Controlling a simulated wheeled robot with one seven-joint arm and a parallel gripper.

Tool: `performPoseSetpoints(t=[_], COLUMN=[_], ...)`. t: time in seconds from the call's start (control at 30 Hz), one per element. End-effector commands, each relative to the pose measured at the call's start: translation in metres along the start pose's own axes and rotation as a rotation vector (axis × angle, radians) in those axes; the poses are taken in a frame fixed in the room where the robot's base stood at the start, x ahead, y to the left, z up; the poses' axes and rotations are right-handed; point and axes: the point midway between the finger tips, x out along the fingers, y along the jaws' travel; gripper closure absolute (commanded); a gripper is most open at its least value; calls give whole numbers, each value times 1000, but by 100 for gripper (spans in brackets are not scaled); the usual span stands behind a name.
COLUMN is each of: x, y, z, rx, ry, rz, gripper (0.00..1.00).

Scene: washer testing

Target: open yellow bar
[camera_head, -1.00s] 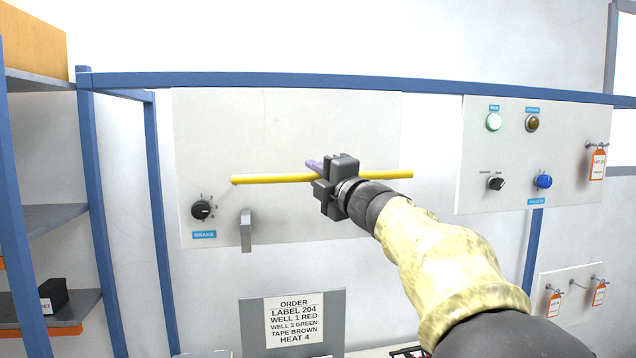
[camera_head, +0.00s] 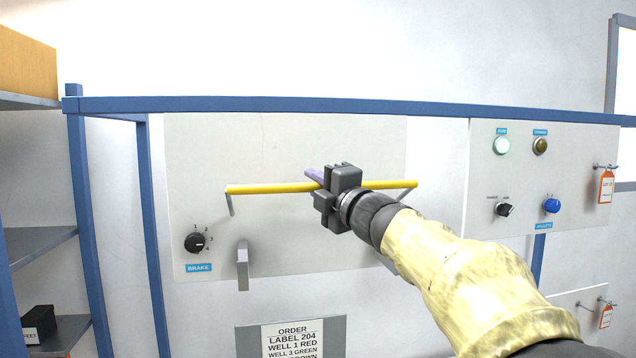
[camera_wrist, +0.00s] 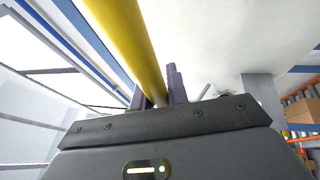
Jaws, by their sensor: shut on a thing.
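The yellow bar (camera_head: 272,188) runs level across the pale brake panel (camera_head: 200,140), standing out from it on a grey arm at each end. My gripper (camera_head: 316,177) is at the middle of the bar and shut on it. In the wrist view the yellow bar (camera_wrist: 128,40) passes between the two purple fingers of my gripper (camera_wrist: 158,92). My gripper's body hides the middle of the bar in the head view.
The brake knob (camera_head: 198,242) and a grey lever (camera_head: 242,265) are below the bar. A control panel (camera_head: 525,170) with lamps and knobs stands at the right. A blue frame rail (camera_head: 300,105) runs above. An order sign (camera_head: 290,335) is below.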

Motion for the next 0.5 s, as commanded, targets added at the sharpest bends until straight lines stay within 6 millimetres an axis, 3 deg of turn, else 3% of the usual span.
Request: performPoseSetpoints(t=[0.5], x=[0], y=[-6], z=[4], rx=[1], ry=[-9], rz=[-12], gripper=[100])
